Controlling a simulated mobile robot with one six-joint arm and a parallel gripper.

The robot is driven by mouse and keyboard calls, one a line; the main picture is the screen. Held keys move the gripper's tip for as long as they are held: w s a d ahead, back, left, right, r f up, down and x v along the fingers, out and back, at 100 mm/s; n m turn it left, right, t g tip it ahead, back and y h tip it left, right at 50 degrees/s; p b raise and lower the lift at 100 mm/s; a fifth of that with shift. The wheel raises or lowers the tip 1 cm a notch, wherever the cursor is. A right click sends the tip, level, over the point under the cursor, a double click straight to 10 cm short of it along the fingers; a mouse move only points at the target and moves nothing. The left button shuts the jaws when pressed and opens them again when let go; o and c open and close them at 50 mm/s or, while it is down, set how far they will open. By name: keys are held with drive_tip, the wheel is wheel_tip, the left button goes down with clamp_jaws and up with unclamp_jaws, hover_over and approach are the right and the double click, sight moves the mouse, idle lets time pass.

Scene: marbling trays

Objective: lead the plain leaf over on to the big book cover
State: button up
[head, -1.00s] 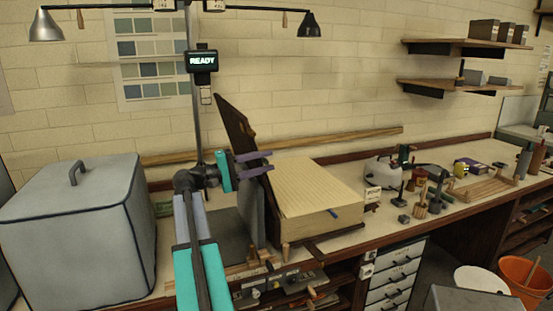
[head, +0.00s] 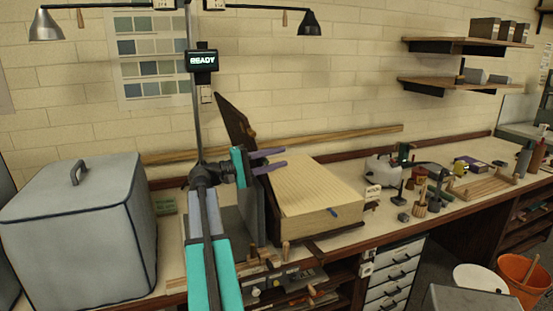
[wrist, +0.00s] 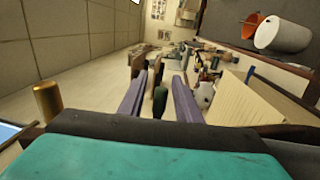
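The big book is a thick cream block (head: 318,212) on the bench, its top leaf (head: 322,184) pale and faintly lined. The leaf also shows at the right of the wrist view (wrist: 245,105). A dark brown board (head: 232,118), seemingly the cover, stands tilted at the book's left, partly hidden by my arm. My gripper (head: 283,158) is above the book's left edge, in front of the board. In the wrist view its two purple fingers (wrist: 158,95) are apart, with no leaf visible between them. I cannot tell whether a finger touches the leaf or board.
A large grey covered box (head: 75,235) stands at the left. A grey upright panel (head: 250,215) is below my gripper. Jars, brushes and a white kettle-like pot (head: 382,170) stand right of the book. Drawers (head: 392,275) and an orange bucket (head: 522,278) are lower right.

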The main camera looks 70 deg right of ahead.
drive_tip(key=shift+c, duration=0.3)
clamp_jaws()
drive_tip(key=shift+s+d, duration=0.1)
drive_tip(key=shift+s, duration=0.05)
drive_tip(key=shift+b+x, duration=0.35)
drive_tip(key=shift+x, duration=0.75)
drive_tip(key=shift+f, duration=0.1)
drive_tip(key=shift+o, duration=0.3)
unclamp_jaws()
drive_tip(key=shift+d, duration=0.1)
drive_tip(key=b+v, duration=0.3)
drive_tip(key=v, duration=1)
drive_tip(key=shift+w+a, duration=0.2)
drive_tip(key=shift+a, duration=0.15)
idle(0.5)
